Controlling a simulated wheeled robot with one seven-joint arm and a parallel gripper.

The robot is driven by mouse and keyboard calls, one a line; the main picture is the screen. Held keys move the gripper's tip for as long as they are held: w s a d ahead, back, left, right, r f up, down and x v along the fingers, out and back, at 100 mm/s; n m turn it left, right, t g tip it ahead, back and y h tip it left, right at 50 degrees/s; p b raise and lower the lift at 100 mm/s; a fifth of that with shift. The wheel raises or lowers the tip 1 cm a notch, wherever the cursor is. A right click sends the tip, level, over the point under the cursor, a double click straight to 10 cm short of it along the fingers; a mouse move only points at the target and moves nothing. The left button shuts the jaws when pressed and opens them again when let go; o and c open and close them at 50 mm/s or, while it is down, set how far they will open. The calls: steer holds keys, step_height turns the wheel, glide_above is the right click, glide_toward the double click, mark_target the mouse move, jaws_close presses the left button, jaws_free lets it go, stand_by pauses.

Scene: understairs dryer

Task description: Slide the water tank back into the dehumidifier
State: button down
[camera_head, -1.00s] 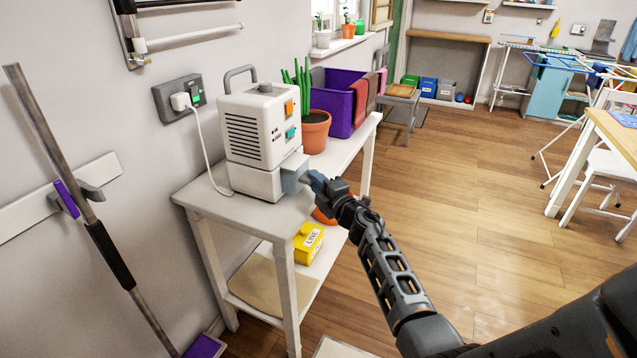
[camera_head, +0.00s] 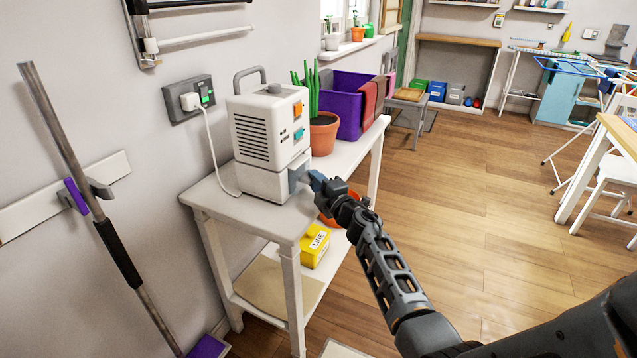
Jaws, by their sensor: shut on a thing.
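The white dehumidifier (camera_head: 268,135) stands upright on the white side table, with vents on its left face and orange and blue buttons on its front. The water tank (camera_head: 297,176) shows as a grey-blue piece at the lower front of the dehumidifier. Only a short part of it stands out, and the rest is hidden inside the housing. My gripper (camera_head: 316,182) is shut on the tank's front end, just in front of the dehumidifier. The fingers are small in the picture and partly cover the tank's front.
A potted plant (camera_head: 322,136) and a purple bin (camera_head: 348,103) stand behind the dehumidifier on the white table (camera_head: 240,212). A yellow box (camera_head: 314,247) sits on the lower shelf. A white cord runs to the wall socket (camera_head: 190,101).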

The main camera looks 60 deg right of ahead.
steer(key=shift+w, duration=1)
steer(key=c, duration=1)
jaws_free()
steer(key=shift+o, duration=0.2)
steer(key=shift+s+a, duration=0.1)
steer(key=v, duration=0.7)
steer(key=shift+s+p, duration=0.35)
steer(key=shift+p, duration=0.05)
steer(key=shift+a, duration=0.1)
